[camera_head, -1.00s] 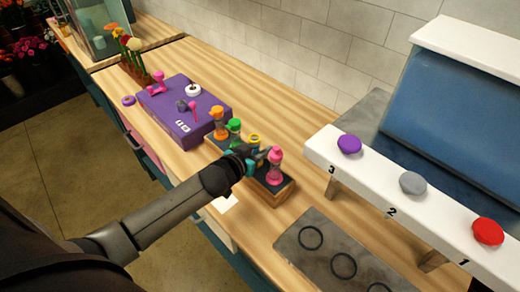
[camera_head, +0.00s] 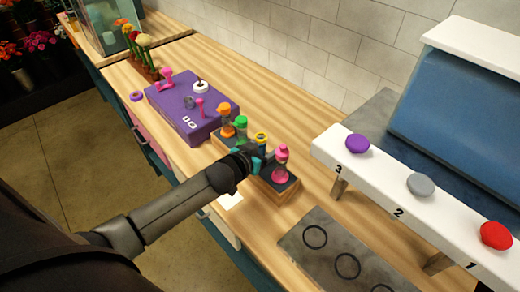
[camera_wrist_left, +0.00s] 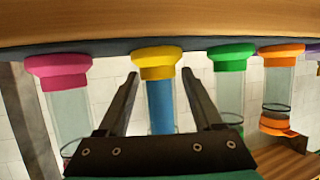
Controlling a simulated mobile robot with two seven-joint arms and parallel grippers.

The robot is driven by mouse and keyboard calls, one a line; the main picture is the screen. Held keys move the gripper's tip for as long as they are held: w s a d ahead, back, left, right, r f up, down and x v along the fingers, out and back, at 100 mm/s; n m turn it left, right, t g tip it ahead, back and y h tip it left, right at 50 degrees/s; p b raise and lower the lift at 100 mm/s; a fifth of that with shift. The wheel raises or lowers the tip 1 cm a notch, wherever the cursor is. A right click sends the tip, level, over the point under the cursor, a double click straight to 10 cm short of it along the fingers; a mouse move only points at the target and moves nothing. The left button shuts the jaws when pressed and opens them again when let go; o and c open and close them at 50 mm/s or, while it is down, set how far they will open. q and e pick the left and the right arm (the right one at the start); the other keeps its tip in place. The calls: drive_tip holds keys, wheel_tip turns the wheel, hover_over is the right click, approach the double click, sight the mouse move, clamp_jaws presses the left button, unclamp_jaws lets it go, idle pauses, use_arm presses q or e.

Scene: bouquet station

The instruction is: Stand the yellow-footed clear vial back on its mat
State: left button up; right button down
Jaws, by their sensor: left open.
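The yellow-footed vial (camera_wrist_left: 160,62) stands among other vials on a dark-topped wooden block (camera_head: 284,190). In the left wrist view its yellow foot meets the dark surface at the top of the picture, and its tube looks blue. In the head view its yellow end (camera_head: 261,137) shows just behind my left gripper (camera_head: 258,153). The open fingers of my left gripper lie one on each side of this vial in the wrist view. I cannot tell whether they touch it. A grey mat (camera_head: 295,250) with black rings lies nearer the front.
A pink-footed vial (camera_wrist_left: 58,70) and a green-footed vial (camera_wrist_left: 231,60) flank it closely, with an orange-footed vial (camera_wrist_left: 281,58) beyond. A purple box (camera_head: 180,119) stands farther left. A white shelf (camera_head: 382,172) with coloured knobs stands to the right.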

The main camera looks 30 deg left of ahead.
use_arm(q)
drive_tip(key=p+v, duration=0.1)
drive_tip(key=v, duration=1.1)
idle(0.5)
drive_tip(key=s+d+f+m+g, duration=0.15)
drive_tip(key=s+d+g, duration=0.3)
drive_tip(key=s, duration=0.45)
drive_tip(key=s+d+f+g, duration=0.2)
drive_tip(key=s+d+g, duration=0.2)
drive_tip(key=s+g, duration=0.3)
drive_tip(key=s+f+b, duration=0.3)
drive_tip(key=f+b, duration=0.4)
drive_tip(key=f, duration=2.2)
drive_tip(key=s+a+f+b, duration=0.1)
drive_tip(key=s+f+b, duration=0.2)
drive_tip(key=s+f, duration=0.4)
drive_tip(key=s+a+f+y+b, duration=0.1)
drive_tip(key=s+f+b, duration=0.2)
drive_tip(key=s+f, duration=0.5)
wheel_tip(320, 180, down, 5)
drive_tip(key=shift+s+a+f+g, duration=0.1)
drive_tip(key=shift+s+a+g, duration=0.2)
drive_tip(key=shift+g, duration=0.15)
